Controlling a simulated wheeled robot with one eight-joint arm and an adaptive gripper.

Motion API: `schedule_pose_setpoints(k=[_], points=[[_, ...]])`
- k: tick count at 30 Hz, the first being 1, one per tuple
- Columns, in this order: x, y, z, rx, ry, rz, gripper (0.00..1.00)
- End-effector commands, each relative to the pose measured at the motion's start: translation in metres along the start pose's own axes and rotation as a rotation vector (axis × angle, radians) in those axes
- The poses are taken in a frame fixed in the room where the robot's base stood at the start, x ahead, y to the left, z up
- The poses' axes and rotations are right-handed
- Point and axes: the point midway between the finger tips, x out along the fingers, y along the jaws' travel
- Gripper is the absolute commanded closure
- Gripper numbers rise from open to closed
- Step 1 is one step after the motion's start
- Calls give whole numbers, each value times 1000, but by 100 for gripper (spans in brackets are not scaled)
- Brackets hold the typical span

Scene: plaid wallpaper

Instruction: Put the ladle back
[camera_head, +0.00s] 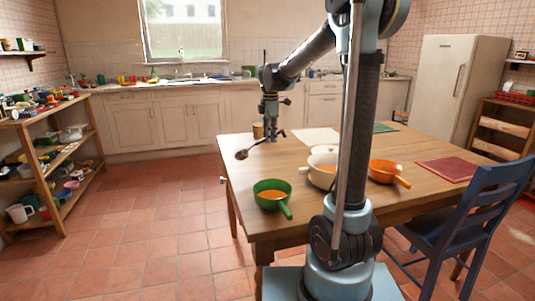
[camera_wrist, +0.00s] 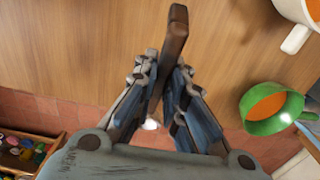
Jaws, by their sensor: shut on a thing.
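The ladle (camera_head: 242,154) has a dark round bowl and a brown handle (camera_wrist: 173,42). My gripper (camera_head: 270,127) is shut on the handle above the left part of the table, with the bowl hanging out to the left near the table edge. In the wrist view the handle passes between the fingers of my gripper (camera_wrist: 168,85) and sticks out beyond them; the ladle bowl is not clearly visible there.
A blue chair (camera_head: 475,213) stands right; shelves (camera_head: 75,155) stand left.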

Motion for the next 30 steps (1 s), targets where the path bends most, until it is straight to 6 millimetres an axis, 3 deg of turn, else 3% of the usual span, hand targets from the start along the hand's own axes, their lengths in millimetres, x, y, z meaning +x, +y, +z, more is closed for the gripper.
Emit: schedule_pose_setpoints(k=[14, 26, 27, 30], points=[[49, 0, -2, -3, 0, 0, 100], [54, 0, -2, -3, 0, 0, 100], [54, 0, -2, -3, 0, 0, 87], [54, 0, -2, -3, 0, 0, 69]])
